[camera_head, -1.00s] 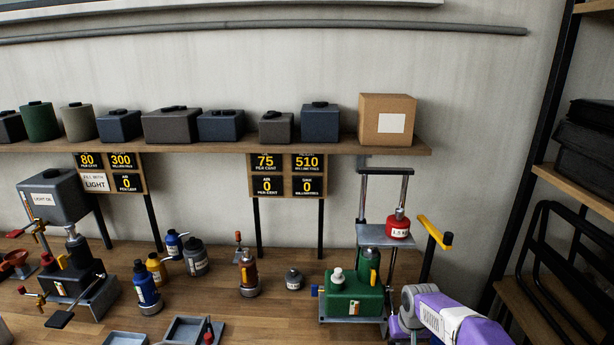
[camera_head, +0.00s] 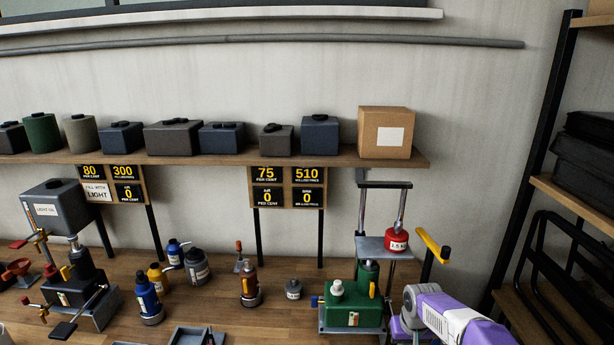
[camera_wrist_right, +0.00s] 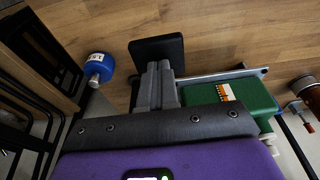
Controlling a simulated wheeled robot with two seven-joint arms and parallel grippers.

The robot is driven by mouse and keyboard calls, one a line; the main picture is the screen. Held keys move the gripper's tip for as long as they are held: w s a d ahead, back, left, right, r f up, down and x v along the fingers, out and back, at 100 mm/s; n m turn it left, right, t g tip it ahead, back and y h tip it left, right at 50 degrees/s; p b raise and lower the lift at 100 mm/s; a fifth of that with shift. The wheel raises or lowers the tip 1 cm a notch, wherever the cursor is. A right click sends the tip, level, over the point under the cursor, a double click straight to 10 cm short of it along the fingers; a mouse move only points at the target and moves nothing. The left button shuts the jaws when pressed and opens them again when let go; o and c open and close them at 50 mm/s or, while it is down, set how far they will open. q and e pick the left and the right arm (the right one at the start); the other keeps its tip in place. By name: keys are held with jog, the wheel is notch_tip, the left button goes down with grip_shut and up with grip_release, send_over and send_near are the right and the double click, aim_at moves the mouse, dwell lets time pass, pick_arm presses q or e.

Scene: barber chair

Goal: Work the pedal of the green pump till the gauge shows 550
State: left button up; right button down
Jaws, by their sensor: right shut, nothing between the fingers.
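The green pump (camera_head: 340,314) stands on the bench at the lower right in the head view, with a small white-and-orange gauge strip (camera_head: 353,320) on its front. Its green body (camera_wrist_right: 262,99) and the strip (camera_wrist_right: 226,92) also show in the right wrist view; the reading is too small to make out. A flat black pedal pad (camera_wrist_right: 157,47) lies beyond my right gripper (camera_wrist_right: 158,70). The gripper is shut and empty, its fingertips overlapping the pad's near edge in the picture; I cannot tell whether they touch. In the head view my arm hides the pedal. My left gripper is out of view.
A platform with a red weight (camera_head: 397,241) and a yellow-handled lever (camera_head: 434,246) rise above the pump. A blue weight (camera_wrist_right: 98,68) is left of the pedal. Boards read 75, 510 (camera_head: 307,175) and zeros. A dark pump (camera_head: 75,290) and bottles stand left.

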jog(key=s+b+x, duration=0.1)
jog(key=b+x, duration=0.3)
jog(key=x, duration=0.2)
jog(key=p+v, duration=0.1)
jog(key=v, duration=0.1)
jog(key=p+v, duration=0.2)
jog(key=w+p+v, duration=0.1)
jog(key=p+v, duration=0.1)
jog(key=shift+r, duration=0.1)
dwell(0.4)
jog(key=s+b+x, duration=0.1)
jog(key=b+x, duration=0.3)
jog(key=x, duration=0.2)
jog(key=p+v, duration=0.1)
jog(key=v, duration=0.1)
jog(key=p+v, duration=0.2)
jog(key=w+p+v, duration=0.1)
jog(key=shift+s+r, duration=0.15)
jog(key=shift+r, duration=0.35)
jog(key=shift+f, duration=0.1)
